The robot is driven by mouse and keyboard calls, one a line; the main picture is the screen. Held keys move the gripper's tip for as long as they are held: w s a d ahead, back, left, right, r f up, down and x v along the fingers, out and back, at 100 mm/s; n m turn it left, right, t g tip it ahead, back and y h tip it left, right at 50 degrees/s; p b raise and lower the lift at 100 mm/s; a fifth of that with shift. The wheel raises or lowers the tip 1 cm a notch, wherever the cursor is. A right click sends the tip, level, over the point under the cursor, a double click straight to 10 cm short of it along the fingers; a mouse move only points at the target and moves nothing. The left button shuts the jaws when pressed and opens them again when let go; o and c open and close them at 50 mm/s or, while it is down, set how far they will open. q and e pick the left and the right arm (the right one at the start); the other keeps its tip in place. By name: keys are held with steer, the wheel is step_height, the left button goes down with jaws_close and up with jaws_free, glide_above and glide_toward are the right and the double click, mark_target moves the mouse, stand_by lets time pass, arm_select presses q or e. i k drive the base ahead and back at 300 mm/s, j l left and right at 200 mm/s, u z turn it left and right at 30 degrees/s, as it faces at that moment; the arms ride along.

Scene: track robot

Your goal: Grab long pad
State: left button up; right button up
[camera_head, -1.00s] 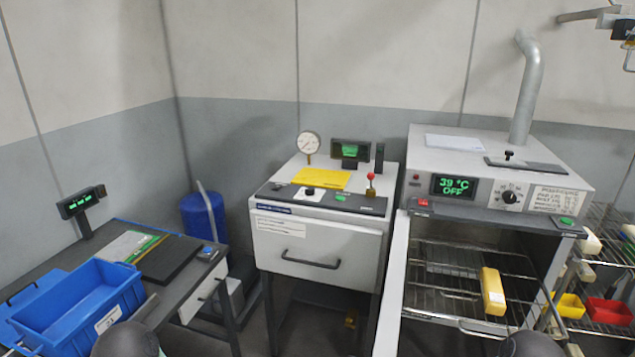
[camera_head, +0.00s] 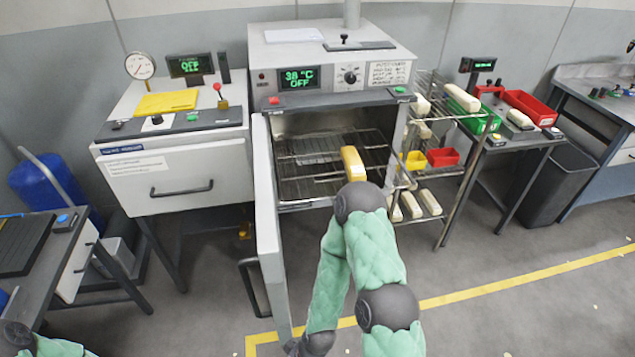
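A long yellow pad (camera_head: 352,163) with a pale top lies on the wire rack (camera_head: 300,185) inside the open oven (camera_head: 330,72). Its near end is close to or behind my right arm's dark upper joint in the picture. My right arm, in a green sleeve, stands bent in front of the oven and runs down to the bottom edge. No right gripper fingers show. Only a bit of my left arm shows at the bottom left corner, and its gripper is out of view. Several long pale pads also lie on the side shelf (camera_head: 431,202).
The oven door (camera_head: 268,215) stands open towards me on the left. A white drawer cabinet (camera_head: 175,170) is left of it. The wire shelf unit on the right holds a yellow bin (camera_head: 415,160) and a red bin (camera_head: 442,157). Floor is clear at lower right.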

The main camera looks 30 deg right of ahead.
mark_target(355, 171)
steer(key=z, duration=1.25)
